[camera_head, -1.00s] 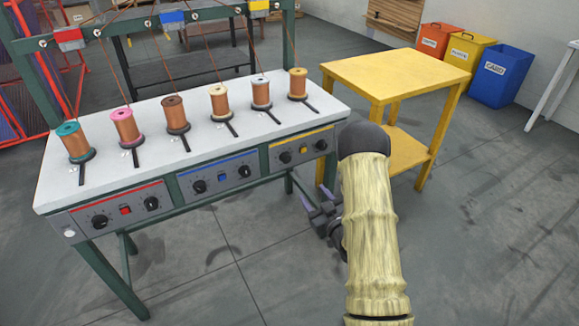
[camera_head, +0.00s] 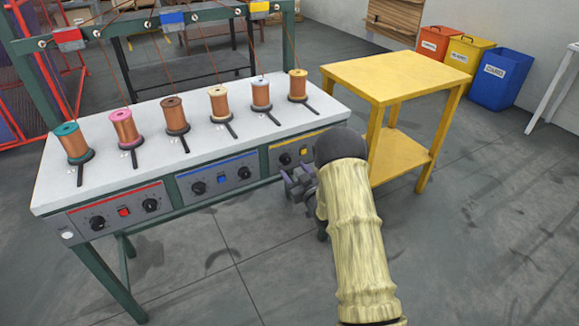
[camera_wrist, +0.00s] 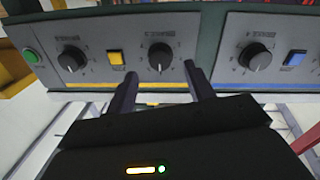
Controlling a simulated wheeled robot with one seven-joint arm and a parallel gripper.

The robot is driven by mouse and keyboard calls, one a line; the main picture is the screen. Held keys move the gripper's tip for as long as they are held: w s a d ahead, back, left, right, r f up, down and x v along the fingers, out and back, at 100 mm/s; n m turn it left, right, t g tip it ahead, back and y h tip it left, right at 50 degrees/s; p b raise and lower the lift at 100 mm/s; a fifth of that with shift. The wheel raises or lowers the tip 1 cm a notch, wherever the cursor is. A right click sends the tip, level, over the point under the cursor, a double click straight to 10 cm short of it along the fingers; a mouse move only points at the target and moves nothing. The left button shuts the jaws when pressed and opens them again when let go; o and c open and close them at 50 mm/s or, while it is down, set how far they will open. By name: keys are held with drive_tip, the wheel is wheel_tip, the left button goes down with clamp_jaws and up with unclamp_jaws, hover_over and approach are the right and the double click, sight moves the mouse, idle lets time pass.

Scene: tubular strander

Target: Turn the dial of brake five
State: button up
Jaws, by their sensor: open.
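The yellow-striped control panel (camera_head: 270,160) is at the right end of the bench front. Brake five's dial (camera_head: 285,159) is the black knob on this panel nearest the blue-striped panel. In the wrist view the same dial (camera_wrist: 160,57) points downward in the picture and lies between my fingers. My gripper (camera_head: 298,184) is open and empty, just in front of the panel. The fingertips (camera_wrist: 160,72) are either side of the dial's line; I cannot tell whether they touch it. The panel's other dial (camera_wrist: 72,58) is hidden behind my arm in the head view.
A yellow switch (camera_wrist: 116,58) sits between the two dials, and a green button (camera_wrist: 31,56) is at the panel's end. The blue-striped panel (camera_head: 219,178) is alongside. Copper spools (camera_head: 219,103) stand on the white bench top. A yellow table (camera_head: 393,75) stands close to the right.

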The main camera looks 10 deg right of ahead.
sight(287, 162)
drive_tip(key=x, duration=0.4)
drive_tip(key=shift+w+a, duration=0.1)
drive_tip(key=c, duration=1)
